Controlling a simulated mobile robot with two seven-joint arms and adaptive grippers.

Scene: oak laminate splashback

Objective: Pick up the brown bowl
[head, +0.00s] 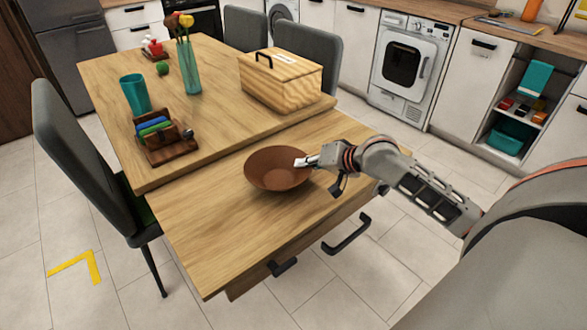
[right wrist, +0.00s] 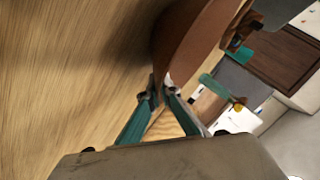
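The brown bowl (head: 274,170) is upright at the front part of the wooden table. My right gripper (head: 302,162) comes in from the right and meets the bowl's right rim. In the right wrist view the bowl (right wrist: 188,45) fills the top middle. The two fingers of the gripper (right wrist: 159,93) come close together there, with the bowl's rim between their tips. I cannot tell whether the bowl's base touches the table. My left gripper is not in view.
The table (head: 215,225) has a clear front left. Behind the bowl are a wooden box (head: 280,82) with a black handle, a brown rack (head: 165,143), a teal cup (head: 135,94) and a vase (head: 191,68) with flowers. Grey chairs (head: 85,155) stand around.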

